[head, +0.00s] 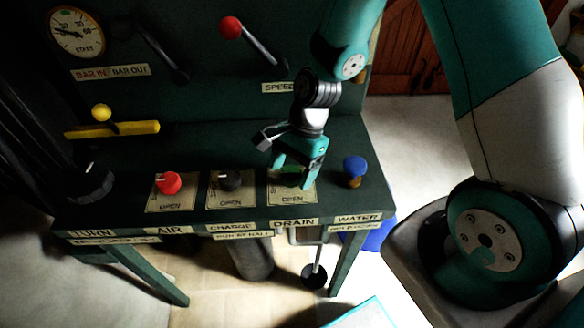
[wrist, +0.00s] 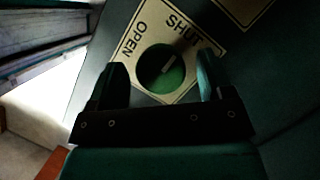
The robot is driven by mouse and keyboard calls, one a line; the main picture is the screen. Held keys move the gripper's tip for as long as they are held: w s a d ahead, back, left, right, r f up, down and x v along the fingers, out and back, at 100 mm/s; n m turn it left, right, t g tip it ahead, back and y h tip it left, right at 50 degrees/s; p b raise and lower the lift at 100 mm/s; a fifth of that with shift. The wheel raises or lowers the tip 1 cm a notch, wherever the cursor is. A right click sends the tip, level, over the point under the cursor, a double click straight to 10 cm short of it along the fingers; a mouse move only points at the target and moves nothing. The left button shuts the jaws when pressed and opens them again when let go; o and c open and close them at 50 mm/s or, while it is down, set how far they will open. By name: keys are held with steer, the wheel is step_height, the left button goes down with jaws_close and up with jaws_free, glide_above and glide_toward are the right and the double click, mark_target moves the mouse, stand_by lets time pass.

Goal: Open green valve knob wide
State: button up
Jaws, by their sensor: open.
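The green valve knob (wrist: 157,79) sits on a pale plate (wrist: 130,62) marked OPEN on one side and SHUT on another. Its white pointer line is slanted toward the SHUT lettering. In the head view the green knob (head: 291,169) shows partly behind my gripper (head: 292,178), above the DRAIN label (head: 294,223). My gripper is open, and in the wrist view its two fingers (wrist: 161,66) stand on either side of the knob. A gap shows on both sides, wider at the left finger. How far the fingertips reach down beside the knob is unclear.
On the same bench top stand a black knob (head: 230,180), a red knob (head: 168,183) and a blue knob (head: 354,170), the blue one close to my gripper's right. A red-tipped lever (head: 231,28) and a gauge (head: 76,32) are on the back panel. A yellow bar (head: 112,129) lies at left.

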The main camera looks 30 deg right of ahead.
steer(key=c, duration=0.9)
steer(key=shift+r+n, duration=0.1)
steer(key=shift+n, duration=0.2)
steer(key=n+g+p, duration=0.1)
steer(key=n+p, duration=0.1)
steer(key=n, duration=0.1)
steer(key=shift+w+r+h+p, duration=0.1)
steer(key=shift+h+p, duration=0.3)
steer(key=n+p, duration=0.1)
steer(key=n, duration=0.1)
steer(key=n+g+h, duration=0.1)
steer(key=n, duration=0.2)
steer(key=shift+a+g+p, duration=0.15)
steer(key=shift+g+p, duration=0.15)
steer(key=shift+p, duration=0.1)
steer(key=n+h+p, duration=0.1)
steer(key=n+h, duration=0.1)
steer(key=n, duration=0.2)
steer(key=shift+a+n+h+p, duration=0.1)
steer(key=shift+n+h+p, duration=0.55)
steer(key=shift+n, duration=2.05)
steer(key=shift+h+b, duration=0.3)
steer(key=shift+h, duration=0.05)
